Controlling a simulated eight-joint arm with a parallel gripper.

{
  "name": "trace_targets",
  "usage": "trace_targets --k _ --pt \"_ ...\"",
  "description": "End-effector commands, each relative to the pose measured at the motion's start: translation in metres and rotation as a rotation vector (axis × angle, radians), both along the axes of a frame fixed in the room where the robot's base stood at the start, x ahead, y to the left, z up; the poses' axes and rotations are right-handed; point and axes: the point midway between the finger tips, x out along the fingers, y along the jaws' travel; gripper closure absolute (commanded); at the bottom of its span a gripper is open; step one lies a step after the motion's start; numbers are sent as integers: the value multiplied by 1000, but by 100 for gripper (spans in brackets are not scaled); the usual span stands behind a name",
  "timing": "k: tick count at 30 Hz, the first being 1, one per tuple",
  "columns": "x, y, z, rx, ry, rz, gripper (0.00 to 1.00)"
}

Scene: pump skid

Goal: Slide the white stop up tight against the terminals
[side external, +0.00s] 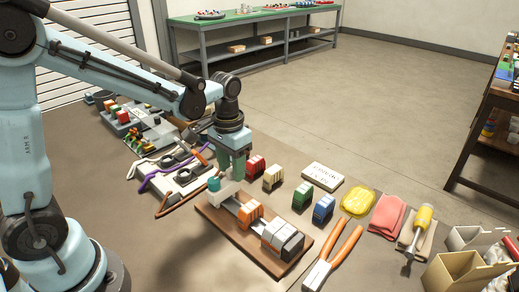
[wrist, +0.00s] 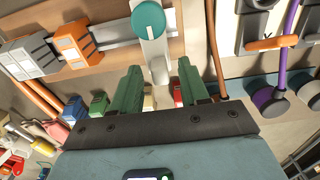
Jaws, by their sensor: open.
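The white stop (side external: 228,189) with a teal knob (side external: 214,184) sits at the left end of the metal rail (side external: 232,205) on a wooden board (side external: 227,228). The orange terminals (side external: 250,214) and grey-white terminals (side external: 283,239) sit farther along the rail. In the wrist view, bare rail shows between the stop (wrist: 154,55) and the nearest orange terminal (wrist: 75,43). My gripper (side external: 233,172) is open, with green fingers pointing down by the stop. In the wrist view the fingers (wrist: 159,77) stand apart, on either side of the stop's near end. Contact cannot be told.
Red (side external: 255,167), cream (side external: 273,178), green (side external: 303,196) and blue (side external: 323,208) blocks stand in a row behind the board. Orange-handled pliers (side external: 335,260) lie at its right end. A unit with purple and orange cables (side external: 180,178) lies to the left.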

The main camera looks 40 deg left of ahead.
Motion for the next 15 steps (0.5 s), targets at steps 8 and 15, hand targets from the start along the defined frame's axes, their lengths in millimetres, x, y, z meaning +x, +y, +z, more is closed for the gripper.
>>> trace_targets --k 8,15 --pt "0 0 -1 0 0 0 58" --pt "0 0 0 0 0 0 95"
